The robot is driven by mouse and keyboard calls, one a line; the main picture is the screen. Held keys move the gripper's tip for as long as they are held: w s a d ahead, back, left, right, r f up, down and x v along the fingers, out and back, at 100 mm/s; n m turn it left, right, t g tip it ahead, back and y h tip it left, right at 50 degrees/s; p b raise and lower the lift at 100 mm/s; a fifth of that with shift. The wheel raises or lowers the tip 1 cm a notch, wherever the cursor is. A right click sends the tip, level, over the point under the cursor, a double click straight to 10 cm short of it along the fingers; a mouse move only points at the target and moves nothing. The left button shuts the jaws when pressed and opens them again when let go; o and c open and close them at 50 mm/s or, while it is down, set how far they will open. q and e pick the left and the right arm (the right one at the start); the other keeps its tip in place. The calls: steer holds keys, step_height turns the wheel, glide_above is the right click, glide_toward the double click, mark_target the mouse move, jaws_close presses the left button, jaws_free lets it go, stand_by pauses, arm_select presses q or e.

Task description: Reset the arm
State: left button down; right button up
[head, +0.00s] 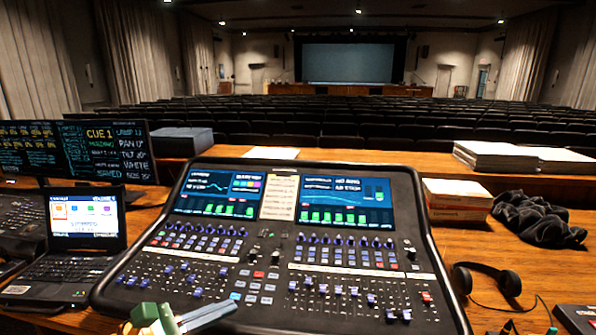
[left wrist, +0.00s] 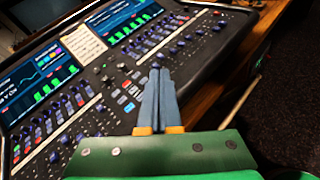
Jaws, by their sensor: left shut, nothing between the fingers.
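The left wrist view shows the same shut fingers (left wrist: 158,80) side by side over the mixing desk (left wrist: 205,55). I cannot tell whether they touch it. In the head view the mixing desk (head: 275,225) has two lit screens, rows of blue knobs and many faders. My right gripper is not in view.
A laptop (head: 75,245) and two monitors (head: 105,150) stand at the left. Headphones (head: 487,282), a black cloth (head: 537,218), a box (head: 457,198) and paper stacks (head: 497,155) lie at the right. Rows of seats fill the hall behind.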

arm_select(q)
step_height(320, 180, up, 5)
steer(key=n+t+y, duration=0.2)
steer(key=n+t, duration=0.6)
steer(key=n, duration=0.8)
steer(key=s+a+f+n+g+y, duration=0.35)
steer(key=f+n+y, duration=0.3)
steer(key=n, duration=0.45)
steer(key=s+a+f+n+g+y, duration=0.25)
steer(key=a+f+n+y, duration=0.25)
steer(key=f+n, duration=0.45)
steer(key=s+d+f+n+g+h, duration=0.1)
steer(key=s+d+f+n+g, duration=0.3)
steer(key=s, duration=0.5)
steer(key=s+d+f+n+g+h, duration=0.1)
steer(key=s+f+n+g+h, duration=0.1)
steer(key=s+f+n+g, duration=0.55)
step_height(320, 180, down, 15)
steer(key=s+m+t, duration=0.1)
steer(key=s+m, duration=0.1)
steer(key=s, duration=0.1)
steer(key=s+a+f+g, duration=0.1)
steer(key=s+a+f, duration=0.1)
steer(key=s+f, duration=0.9)
steer(key=shift+s+f, duration=0.2)
steer(key=shift+s, duration=0.6)
steer(key=shift+d, duration=0.1)
